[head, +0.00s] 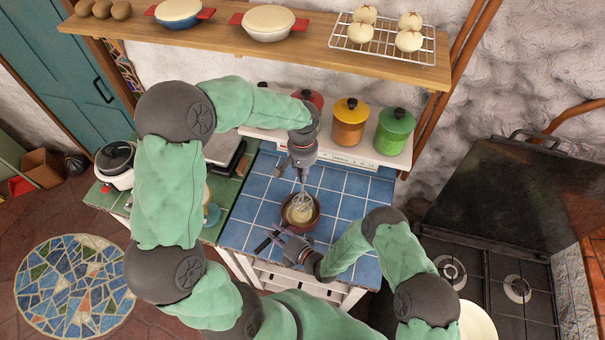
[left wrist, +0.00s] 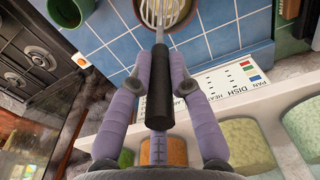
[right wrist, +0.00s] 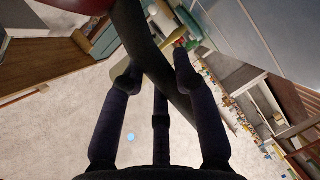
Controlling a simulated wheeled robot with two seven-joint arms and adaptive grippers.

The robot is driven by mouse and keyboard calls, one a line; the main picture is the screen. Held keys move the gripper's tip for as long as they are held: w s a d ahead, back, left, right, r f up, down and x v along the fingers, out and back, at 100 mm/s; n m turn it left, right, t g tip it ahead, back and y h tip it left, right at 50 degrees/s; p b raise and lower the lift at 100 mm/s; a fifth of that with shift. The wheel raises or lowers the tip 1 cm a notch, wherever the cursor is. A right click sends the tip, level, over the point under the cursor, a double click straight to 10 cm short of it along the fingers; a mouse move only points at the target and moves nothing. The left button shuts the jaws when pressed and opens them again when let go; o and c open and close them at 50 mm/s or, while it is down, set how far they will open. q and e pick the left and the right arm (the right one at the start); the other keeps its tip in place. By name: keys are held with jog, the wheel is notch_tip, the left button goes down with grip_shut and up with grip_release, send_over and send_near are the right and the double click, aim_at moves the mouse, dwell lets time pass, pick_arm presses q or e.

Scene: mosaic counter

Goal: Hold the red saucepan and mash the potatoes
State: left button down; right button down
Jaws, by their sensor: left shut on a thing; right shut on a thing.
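The red saucepan (head: 316,222) stands on the blue tiled counter with pale potato inside. Its red side also shows at the top of the right wrist view (right wrist: 75,6). My right gripper (head: 282,240) is shut on the saucepan's dark handle (right wrist: 145,45) at the lower left of the pan. My left gripper (head: 302,172) is above the pan, shut on the black handle of the masher (left wrist: 160,95). The masher's wire head (head: 302,203) points down into the pan and touches or nears the potato; the exact contact is unclear.
The blue tiled counter (head: 240,205) has free room around the pan. Orange (head: 348,123) and green (head: 394,132) canisters stand on a ledge behind. A stove (head: 490,290) is at right, and a rice cooker (head: 115,163) at left. A wooden shelf (head: 200,36) hangs above.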

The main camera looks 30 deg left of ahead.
jog(key=c, duration=0.9)
grip_release()
jog(key=shift+d, duration=0.15)
jog(key=v, duration=1.1)
jog(key=shift+s+d+r, duration=0.1)
jog(key=shift+d+r, duration=0.1)
jog(key=shift+d, duration=0.15)
jog(key=shift+s, duration=0.1)
